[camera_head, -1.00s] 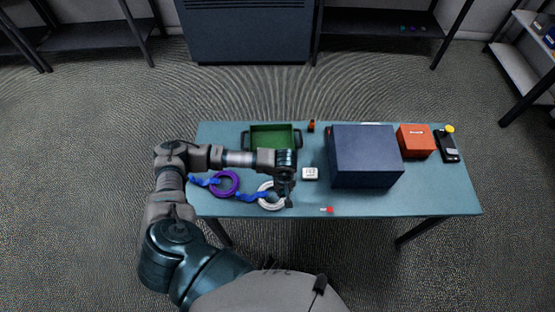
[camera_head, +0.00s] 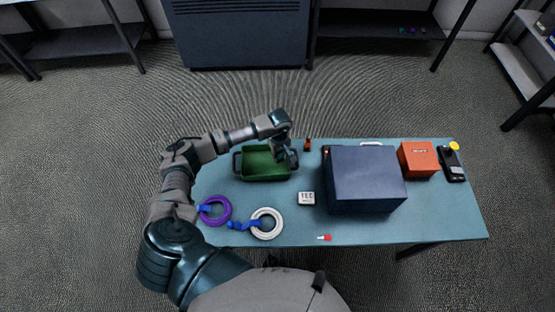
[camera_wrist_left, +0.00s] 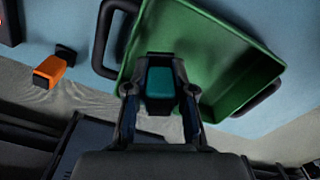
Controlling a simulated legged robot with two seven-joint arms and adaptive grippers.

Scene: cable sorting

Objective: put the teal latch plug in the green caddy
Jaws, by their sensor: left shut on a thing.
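The green caddy (camera_head: 258,178) stands at the back left of the table, with dark handles on its ends. It also fills the upper right of the left wrist view (camera_wrist_left: 225,58). My left gripper (camera_head: 284,156) is over the right end of the caddy. In the left wrist view, my left gripper (camera_wrist_left: 160,88) is shut on the teal latch plug (camera_wrist_left: 160,82), seen between its fingers in front of the caddy's edge. The plug's height above the caddy is unclear. In the head view the gripper hides the plug. My right gripper is not in view.
A small orange item (camera_head: 308,145) stands right of the caddy. A large dark blue box (camera_head: 365,180) and an orange box (camera_head: 416,160) stand farther right. A purple coil (camera_head: 217,211), a white coil (camera_head: 266,224) and a small white box (camera_head: 306,198) lie nearer the front.

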